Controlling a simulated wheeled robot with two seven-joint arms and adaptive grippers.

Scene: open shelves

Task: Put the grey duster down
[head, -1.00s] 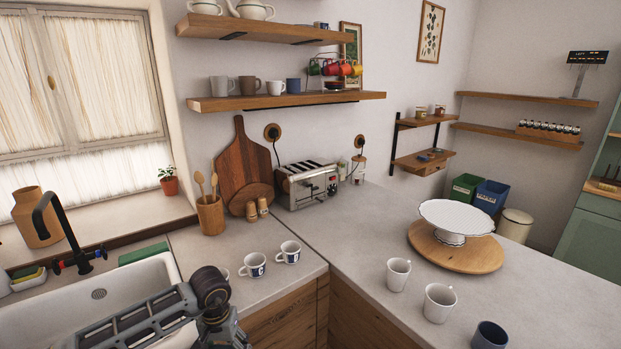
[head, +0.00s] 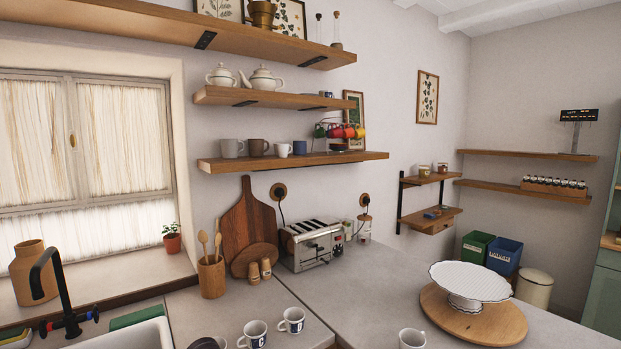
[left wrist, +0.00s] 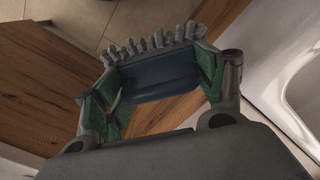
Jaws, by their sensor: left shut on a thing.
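In the left wrist view, the grey duster (left wrist: 152,44) shows as a row of stubby grey strands with a dark blue part below them. My left gripper (left wrist: 160,82) is shut on it, with a green-padded finger on each side of the blue part. It is held over wooden cabinet fronts and a tiled floor, with the white sink's edge to the right. My right gripper is in neither view.
The grey counter (head: 375,280) has bare room right of the toaster (head: 310,247). Two patterned mugs (head: 292,319) stand at its front, another mug (head: 412,339) further right, and a cake stand (head: 470,280) on a round board. Wooden shelves (head: 290,161) hold cups and teapots.

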